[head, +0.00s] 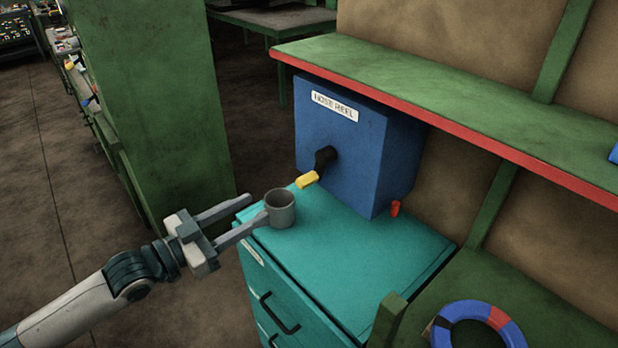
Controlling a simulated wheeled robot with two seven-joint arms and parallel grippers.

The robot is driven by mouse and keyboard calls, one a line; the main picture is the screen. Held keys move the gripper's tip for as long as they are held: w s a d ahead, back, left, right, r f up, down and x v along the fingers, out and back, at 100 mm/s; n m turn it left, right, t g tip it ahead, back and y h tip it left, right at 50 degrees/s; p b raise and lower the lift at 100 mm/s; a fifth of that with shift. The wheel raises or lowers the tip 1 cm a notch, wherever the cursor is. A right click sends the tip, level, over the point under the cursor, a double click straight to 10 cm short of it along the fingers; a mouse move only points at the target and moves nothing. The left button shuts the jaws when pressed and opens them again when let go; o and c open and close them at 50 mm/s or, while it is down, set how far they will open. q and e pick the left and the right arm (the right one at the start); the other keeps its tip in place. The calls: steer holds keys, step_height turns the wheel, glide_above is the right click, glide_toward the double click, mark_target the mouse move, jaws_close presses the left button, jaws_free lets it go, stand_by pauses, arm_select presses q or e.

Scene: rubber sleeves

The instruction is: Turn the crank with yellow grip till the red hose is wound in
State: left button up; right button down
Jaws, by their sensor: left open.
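The blue hose reel box (348,145) stands on a teal drawer cabinet (360,268), with a "HOSE REEL" label on its front. Its black crank (325,158) sticks out of the front face and ends in a yellow grip (307,180). A short red piece (395,208), perhaps the hose end, shows at the box's lower right side. My left gripper (256,208) is open in front of the cabinet, left of and below the yellow grip, with a grey cup near its fingertips. I cannot tell whether a finger touches the cup. My right gripper is not in view.
The grey cup (281,208) stands on the cabinet's left corner, just below the yellow grip. A green shelf with a red edge (450,115) overhangs the box. A tall green cabinet (150,100) stands at left. A blue ring (463,311) with red and black parts lies lower right.

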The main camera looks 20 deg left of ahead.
mark_target(299, 184)
arm_select(q)
steer(key=p+x, duration=0.4)
steer(key=x, duration=1.2)
steer(key=shift+r+p, duration=0.1)
steer(key=shift+p, duration=0.2)
steer(key=shift+w+d, duration=0.2)
steer(key=shift+w, duration=0.1)
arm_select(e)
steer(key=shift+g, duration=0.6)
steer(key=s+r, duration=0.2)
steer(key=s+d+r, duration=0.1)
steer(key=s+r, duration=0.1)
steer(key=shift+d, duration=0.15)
arm_select(q)
steer(key=shift+c, duration=0.2)
steer(key=shift+d, duration=0.1)
jaws_close()
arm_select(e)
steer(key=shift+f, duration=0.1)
